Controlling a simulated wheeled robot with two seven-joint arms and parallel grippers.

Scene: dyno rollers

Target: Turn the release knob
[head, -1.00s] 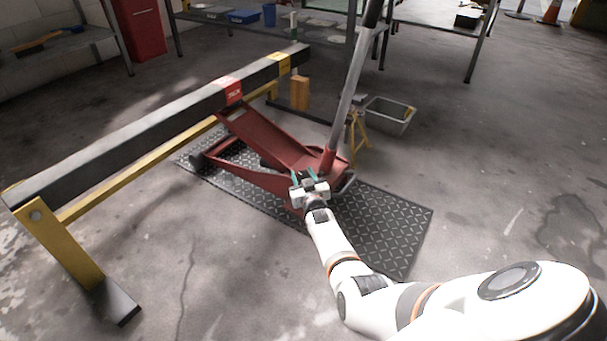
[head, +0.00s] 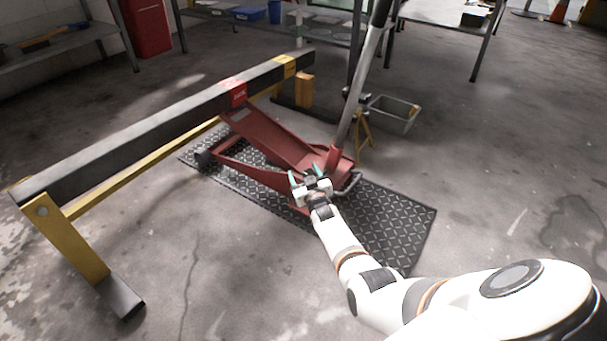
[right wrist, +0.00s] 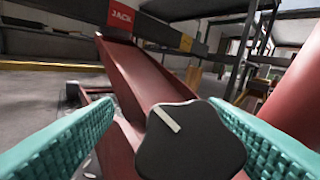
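The release knob (right wrist: 190,142) is a dark lobed knob with a pale pointer mark, close up in the right wrist view. The mark slants from upper left to lower right. My right gripper (head: 308,174) is at the near end of the red floor jack (head: 275,140). In the head view the knob is hidden by the gripper. My left gripper is not in view.
The jack's long grey handle (head: 360,95) rises beside my right gripper. The jack stands on a black diamond-plate mat (head: 395,215). A black and yellow beam (head: 130,130) with a red JACK label runs along the left. A grey tray (head: 393,114) lies behind.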

